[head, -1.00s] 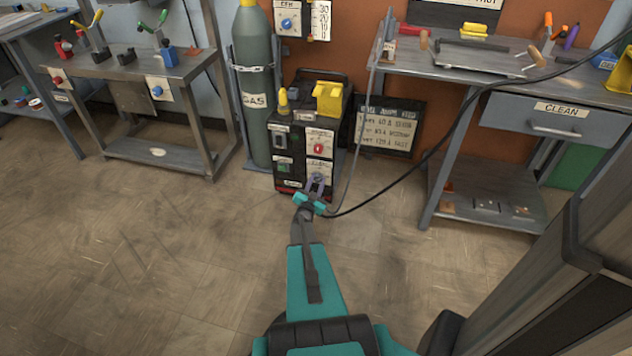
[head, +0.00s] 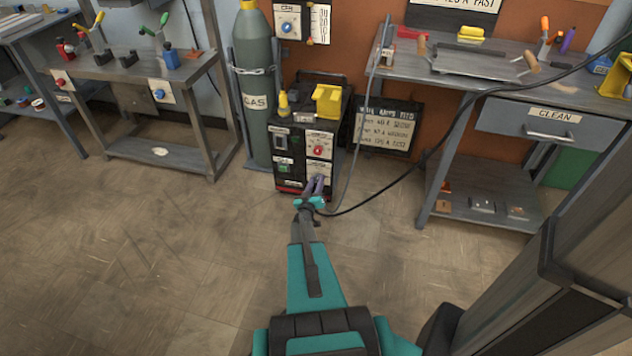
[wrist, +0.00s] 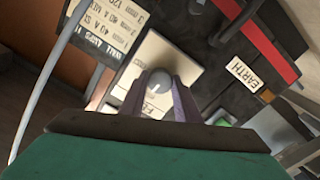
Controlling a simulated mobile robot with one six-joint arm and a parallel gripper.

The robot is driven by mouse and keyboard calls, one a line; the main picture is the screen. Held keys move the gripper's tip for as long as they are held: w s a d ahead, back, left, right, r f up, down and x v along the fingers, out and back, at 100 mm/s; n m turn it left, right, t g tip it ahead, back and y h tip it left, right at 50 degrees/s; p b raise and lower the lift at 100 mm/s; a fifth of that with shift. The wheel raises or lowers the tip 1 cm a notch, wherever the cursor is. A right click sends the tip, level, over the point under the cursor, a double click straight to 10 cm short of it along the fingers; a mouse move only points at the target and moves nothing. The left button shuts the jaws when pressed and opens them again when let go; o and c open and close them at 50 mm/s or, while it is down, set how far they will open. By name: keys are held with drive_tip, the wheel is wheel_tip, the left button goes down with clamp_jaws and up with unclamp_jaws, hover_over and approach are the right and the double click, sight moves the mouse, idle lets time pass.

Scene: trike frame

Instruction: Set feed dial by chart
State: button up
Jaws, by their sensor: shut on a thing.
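The black welder box (head: 297,142) stands on the floor beside the gas bottle. Its front has a red knob (head: 317,151) on an upper white plate and a lower white plate (head: 319,168). My gripper (head: 316,185) is at the lower plate and covers the dial there. In the wrist view, a pale round dial (wrist: 160,79) sits between the fingertips of my gripper (wrist: 161,98), which is shut on it. The plate's label is partly hidden; the dial's setting cannot be read. The chart board (head: 386,128) leans right of the welder, with several lines of ampere values.
A grey gas bottle (head: 257,90) stands left of the welder. A black cable (head: 420,163) and a grey hose (head: 362,110) run on the right. Benches stand left (head: 120,68) and right (head: 480,62). The floor (head: 160,260) in front is open.

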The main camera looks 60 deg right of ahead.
drive_tip(key=shift+s+d+n, duration=0.2)
drive_tip(key=shift+s+n, duration=0.15)
drive_tip(key=shift+n, duration=0.05)
drive_tip(key=o, duration=1)
drive_tip(key=shift+o, duration=0.2)
drive_tip(key=shift+w+a, duration=0.1)
drive_tip(key=shift+w, duration=0.05)
drive_tip(key=shift+a, duration=0.2)
drive_tip(key=p+v, duration=0.2)
drive_tip(key=v, duration=1.1)
drive_tip(key=shift+a, duration=0.25)
drive_tip(key=shift+r, duration=0.1)
